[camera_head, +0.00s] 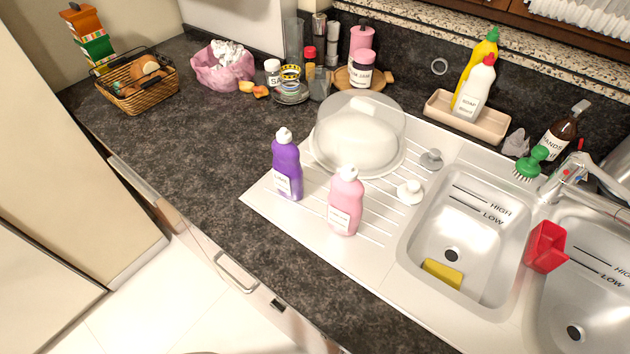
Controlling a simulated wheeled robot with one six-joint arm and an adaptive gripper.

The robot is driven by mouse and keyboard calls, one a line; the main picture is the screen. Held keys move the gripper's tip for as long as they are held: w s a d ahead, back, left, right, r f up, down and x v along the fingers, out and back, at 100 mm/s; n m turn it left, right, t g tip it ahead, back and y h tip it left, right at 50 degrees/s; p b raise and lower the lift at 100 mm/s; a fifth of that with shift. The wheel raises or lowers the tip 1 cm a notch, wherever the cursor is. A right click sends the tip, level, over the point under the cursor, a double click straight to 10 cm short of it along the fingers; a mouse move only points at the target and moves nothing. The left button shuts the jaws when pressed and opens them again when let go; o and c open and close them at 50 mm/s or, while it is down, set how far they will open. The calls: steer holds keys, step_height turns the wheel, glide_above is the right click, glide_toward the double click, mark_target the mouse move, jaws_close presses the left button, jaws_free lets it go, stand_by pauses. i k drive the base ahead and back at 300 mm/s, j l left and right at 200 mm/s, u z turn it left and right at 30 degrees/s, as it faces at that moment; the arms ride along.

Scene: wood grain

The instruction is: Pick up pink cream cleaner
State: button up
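The pink cream cleaner (345,203) is a pink bottle with a white cap and a white label. It stands upright on the white drainboard (370,254) near the front edge of the counter, left of the sink. A purple bottle (287,168) with a white cap stands upright to its left, with a gap between them. My gripper is not in the head camera view.
A domed white dish (358,135) stands close behind both bottles. The sink basin (470,235) with a yellow sponge (442,274) is to the right. Dark counter (190,160) at the left is clear; a basket (140,90) sits farther back.

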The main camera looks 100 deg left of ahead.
mark_target(345, 206)
steer(key=l+u, duration=0.1)
steer(key=u, duration=1.75)
